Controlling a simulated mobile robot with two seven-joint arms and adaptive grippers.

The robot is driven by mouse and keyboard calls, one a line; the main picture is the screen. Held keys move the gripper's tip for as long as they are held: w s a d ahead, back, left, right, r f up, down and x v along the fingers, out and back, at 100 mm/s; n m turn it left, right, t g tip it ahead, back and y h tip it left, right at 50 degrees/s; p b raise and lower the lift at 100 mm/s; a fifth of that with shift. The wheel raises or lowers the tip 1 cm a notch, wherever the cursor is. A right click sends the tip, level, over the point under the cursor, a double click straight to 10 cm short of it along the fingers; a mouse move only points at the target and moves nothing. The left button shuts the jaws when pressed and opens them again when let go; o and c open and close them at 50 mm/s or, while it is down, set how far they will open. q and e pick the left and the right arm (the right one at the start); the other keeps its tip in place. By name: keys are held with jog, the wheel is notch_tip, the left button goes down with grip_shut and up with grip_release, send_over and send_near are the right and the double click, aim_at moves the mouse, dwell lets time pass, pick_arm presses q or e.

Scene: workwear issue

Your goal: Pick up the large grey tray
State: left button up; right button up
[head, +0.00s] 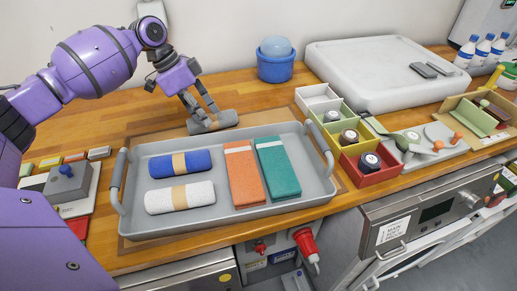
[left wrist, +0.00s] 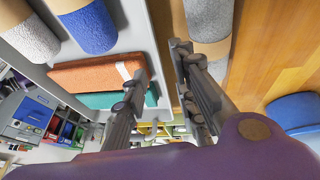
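The large grey tray (head: 222,203) lies flat on the wooden counter, with a raised handle at its left and right ends. In it are a blue roll (head: 180,164), a light grey roll (head: 180,197), an orange folded cloth (head: 243,177) and a teal folded cloth (head: 278,169). In the left wrist view the fingers (left wrist: 158,78) are spread, empty, with the tray (left wrist: 131,38) at left and the grey roll (left wrist: 208,22) at right. Contact is unclear. My right gripper is not seen.
A blue tub (head: 275,67) and a white case (head: 380,75) stand behind. Several coloured bins (head: 368,173) sit close to the tray's right handle. A grey box with a knob (head: 68,184) is at left. Bare counter shows behind the tray.

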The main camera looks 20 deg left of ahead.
aim_at(217, 133)
pick_arm(q)
jog(key=x, duration=0.6)
jog(key=shift+d+f+p, duration=0.3)
jog(key=shift+f, duration=0.05)
jog(key=shift+s+d+f, duration=0.1)
jog(key=shift+f, duration=0.35)
grip_shut()
jog(key=shift+r, duration=0.15)
